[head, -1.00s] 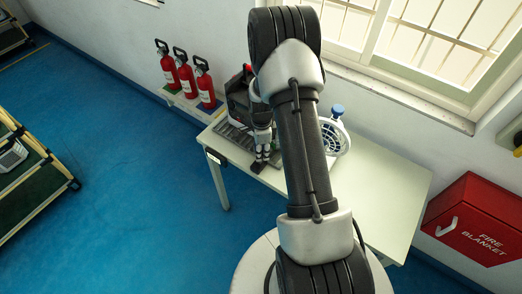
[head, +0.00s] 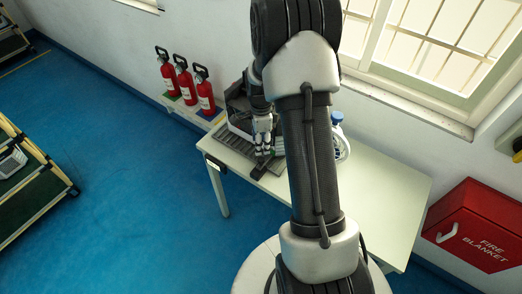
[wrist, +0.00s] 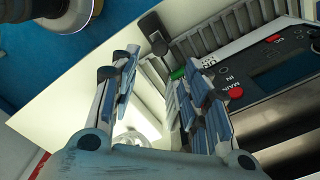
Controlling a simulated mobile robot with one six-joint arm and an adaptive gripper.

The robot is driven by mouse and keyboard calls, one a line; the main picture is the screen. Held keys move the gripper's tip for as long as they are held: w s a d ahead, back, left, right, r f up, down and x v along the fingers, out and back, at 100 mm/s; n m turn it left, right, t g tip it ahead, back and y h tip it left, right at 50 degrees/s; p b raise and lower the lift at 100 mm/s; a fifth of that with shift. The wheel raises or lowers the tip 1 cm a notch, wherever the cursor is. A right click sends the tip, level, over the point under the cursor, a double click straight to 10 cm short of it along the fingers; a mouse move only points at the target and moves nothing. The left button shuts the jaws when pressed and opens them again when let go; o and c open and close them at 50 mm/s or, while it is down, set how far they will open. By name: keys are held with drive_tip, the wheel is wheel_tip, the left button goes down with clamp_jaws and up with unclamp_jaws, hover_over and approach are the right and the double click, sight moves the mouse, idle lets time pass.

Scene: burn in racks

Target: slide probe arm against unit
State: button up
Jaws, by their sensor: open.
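The unit, a dark box with a light front, stands on the table's left end in the head view (head: 238,97), partly behind my arm. In the wrist view its panel (wrist: 285,65) shows a display, red buttons and a "MAIN IN" label. A dark bar with a blocky end, which looks like the probe arm (wrist: 153,27), lies beyond my fingertips in the wrist view; its dark end also shows at the table's front edge (head: 259,172). My gripper (wrist: 158,66) is open, fingers apart with nothing clearly between them. In the head view my gripper (head: 264,150) is beside the unit's front.
A grey ribbed strip (head: 222,146) runs before the unit on the pale table (head: 375,200). A white round fan-like item with a blue knob (head: 337,120) stands right of the unit, partly hidden. The table's right half is clear.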

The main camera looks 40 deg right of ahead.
drive_tip(key=shift+r, duration=1.4)
drive_tip(key=s+a+r+n+t+b, duration=0.1)
drive_tip(key=s+a+r+n, duration=0.2)
drive_tip(key=a+r+n, duration=0.35)
drive_tip(key=s+a+r+n+t+b, duration=0.1)
drive_tip(key=s+a+r+n, duration=0.25)
drive_tip(key=r, duration=0.55)
drive_tip(key=s+a+r+n+t, duration=0.1)
drive_tip(key=s+a+r+n, duration=0.1)
drive_tip(key=s+a+n, duration=0.3)
drive_tip(key=s+a+r+n+t+b, duration=0.1)
drive_tip(key=s+a+r+n, duration=0.2)
drive_tip(key=s+n, duration=0.5)
drive_tip(key=s+a, duration=0.1)
drive_tip(key=s, duration=0.1)
drive_tip(key=shift+s+a+r+t, duration=0.15)
drive_tip(key=shift+s+a+t, duration=0.15)
drive_tip(key=shift+s+a, duration=0.1)
drive_tip(key=shift+d, duration=0.1)
drive_tip(key=shift+c, duration=0.3)
